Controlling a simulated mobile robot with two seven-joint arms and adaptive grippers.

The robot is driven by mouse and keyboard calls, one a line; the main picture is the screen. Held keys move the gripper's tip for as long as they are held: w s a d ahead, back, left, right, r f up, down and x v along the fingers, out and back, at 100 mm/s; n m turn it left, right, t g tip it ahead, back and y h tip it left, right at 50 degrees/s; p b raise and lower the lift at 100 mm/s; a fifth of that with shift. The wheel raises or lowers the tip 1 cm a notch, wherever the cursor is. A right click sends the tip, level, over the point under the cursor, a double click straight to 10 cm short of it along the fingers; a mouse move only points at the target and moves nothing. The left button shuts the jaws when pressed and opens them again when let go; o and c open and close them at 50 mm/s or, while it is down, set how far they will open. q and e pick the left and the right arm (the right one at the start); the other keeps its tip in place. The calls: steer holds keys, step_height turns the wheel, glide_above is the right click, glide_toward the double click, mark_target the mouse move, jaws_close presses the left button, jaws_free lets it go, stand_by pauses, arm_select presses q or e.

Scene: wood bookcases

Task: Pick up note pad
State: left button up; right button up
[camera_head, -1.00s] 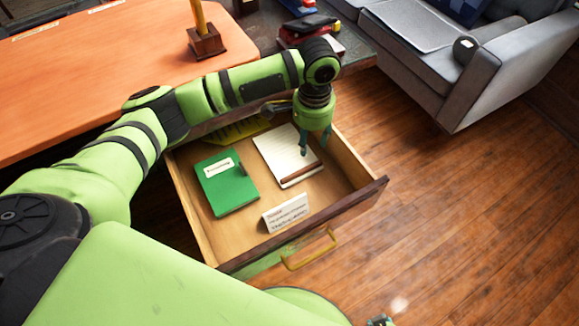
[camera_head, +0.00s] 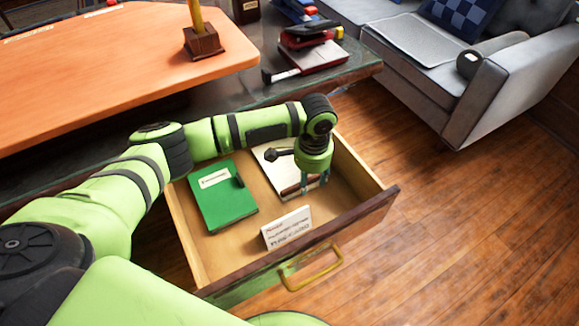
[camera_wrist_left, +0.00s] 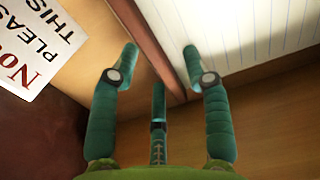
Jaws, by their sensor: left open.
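The note pad (camera_head: 276,174), a white lined pad with a brown strip along its near edge, lies flat in the open drawer. My left gripper (camera_head: 316,182) points down at its near right corner and hides part of it. In the left wrist view the lined page (camera_wrist_left: 240,30) fills the upper right, with the brown strip running beside it. The left gripper (camera_wrist_left: 159,62) has its three fingers spread and empty there, with one fingertip over the page and another near the strip. I cannot tell whether they touch. My right gripper is not in view.
The wooden drawer (camera_head: 372,208) also holds a green notebook (camera_head: 222,196) left of the pad and a white sign card (camera_head: 287,229) near its front wall. The orange-topped desk (camera_head: 110,60) stands behind, a grey sofa (camera_head: 428,82) at upper right. Floor at right is clear.

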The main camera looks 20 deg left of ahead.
arm_select(q)
steer(key=shift+c, duration=0.4)
jaws_close()
steer(key=shift+r, duration=0.1)
